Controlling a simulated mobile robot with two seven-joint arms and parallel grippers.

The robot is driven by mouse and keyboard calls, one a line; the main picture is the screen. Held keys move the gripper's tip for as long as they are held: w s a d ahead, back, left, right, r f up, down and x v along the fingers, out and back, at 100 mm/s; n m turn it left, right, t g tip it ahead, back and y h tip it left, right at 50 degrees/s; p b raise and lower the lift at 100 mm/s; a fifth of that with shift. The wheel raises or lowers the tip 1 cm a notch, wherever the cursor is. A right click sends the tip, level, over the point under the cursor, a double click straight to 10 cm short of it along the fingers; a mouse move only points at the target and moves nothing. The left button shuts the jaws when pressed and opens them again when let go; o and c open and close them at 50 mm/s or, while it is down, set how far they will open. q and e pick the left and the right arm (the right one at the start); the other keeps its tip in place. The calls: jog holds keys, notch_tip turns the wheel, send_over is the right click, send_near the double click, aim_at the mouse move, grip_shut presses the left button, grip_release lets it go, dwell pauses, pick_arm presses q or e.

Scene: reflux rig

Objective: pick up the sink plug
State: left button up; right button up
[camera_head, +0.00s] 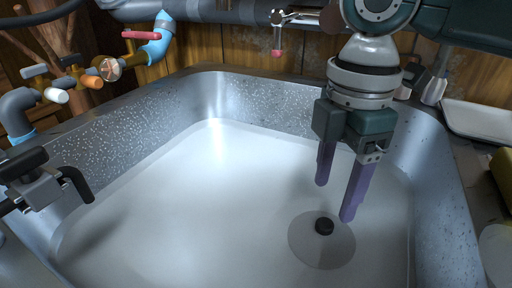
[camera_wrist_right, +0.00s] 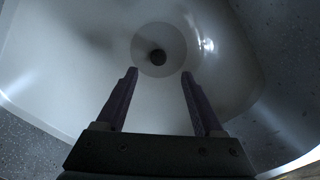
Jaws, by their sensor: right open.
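The sink plug (camera_head: 324,226) is a small dark round knob in the middle of a paler disc on the sink floor. It also shows in the right wrist view (camera_wrist_right: 158,57), near the top centre. My right gripper (camera_head: 334,202) hangs over the sink, pointing down, with its two purple fingers apart and nothing between them. The fingertips look to be above the plug, apart from it. In the right wrist view the fingers (camera_wrist_right: 160,72) spread to either side of the plug, which lies beyond the tips. My left gripper is not in view.
The metal sink (camera_head: 130,150) has speckled walls around a wide, bare pale floor. A dark hooked fitting (camera_head: 40,185) stands at the left rim. Pipes with a red-handled valve (camera_head: 140,36) run behind. A white tray (camera_head: 478,120) lies right of the sink.

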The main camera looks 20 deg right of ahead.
aim_at(326, 223)
notch_tip(326, 223, down, 7)
jog(key=b, duration=0.3)
jog(key=shift+w+d+b, duration=0.1)
jog(key=shift+b, duration=0.3)
jog(key=shift+r, duration=0.1)
jog(key=shift+c, duration=0.2)
jog(key=c, duration=1)
grip_shut()
